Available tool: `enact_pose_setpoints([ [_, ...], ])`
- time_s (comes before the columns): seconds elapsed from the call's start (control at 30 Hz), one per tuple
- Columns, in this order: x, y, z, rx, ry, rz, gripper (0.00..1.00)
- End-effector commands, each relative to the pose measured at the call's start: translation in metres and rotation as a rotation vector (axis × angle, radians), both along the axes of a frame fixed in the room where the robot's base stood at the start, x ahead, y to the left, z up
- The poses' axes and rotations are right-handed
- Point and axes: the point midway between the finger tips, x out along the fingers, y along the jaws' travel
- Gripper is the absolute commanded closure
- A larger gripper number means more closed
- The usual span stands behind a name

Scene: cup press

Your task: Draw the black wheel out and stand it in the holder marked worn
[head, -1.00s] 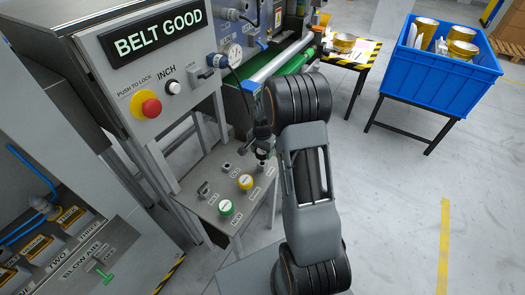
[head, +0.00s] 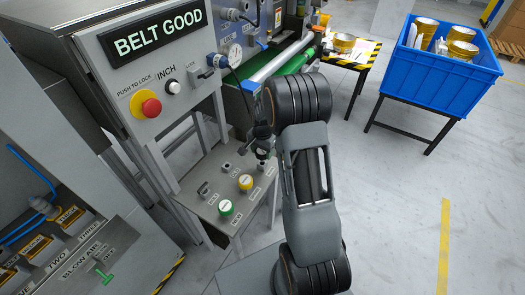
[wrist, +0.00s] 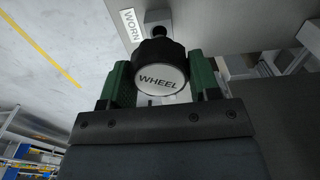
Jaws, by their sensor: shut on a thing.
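The black wheel (wrist: 163,75), with a pale round face lettered WHEEL, is between the green fingers of my gripper (wrist: 161,82), which is shut on it. A dark stem-like part shows just beyond the wheel. The WORN label (wrist: 132,25) lies on the grey surface just left of that part. In the head view, my gripper (head: 262,144) is low over the back right of the small grey stand (head: 232,190). The holder under the wheel is mostly hidden, and I cannot tell whether the wheel is seated in it.
The control panel (head: 150,80) reads BELT GOOD and rises behind left. A blue crate (head: 440,65) stands at the back right. The floor at right is clear.

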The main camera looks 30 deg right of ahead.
Motion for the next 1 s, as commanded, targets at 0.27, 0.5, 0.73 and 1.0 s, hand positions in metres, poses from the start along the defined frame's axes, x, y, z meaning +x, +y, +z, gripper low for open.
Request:
enact_pose_setpoints([
  [0.27, 0.000, 0.000, -0.001, 0.000, 0.000, 0.000, 0.72],
  [0.5, 0.000, 0.000, -0.006, 0.000, 0.000, 0.000, 0.72],
  [0.73, 0.000, 0.000, -0.012, 0.000, 0.000, 0.000, 0.72],
  [1.0, 0.000, 0.000, -0.019, -0.001, -0.001, 0.000, 0.72],
])
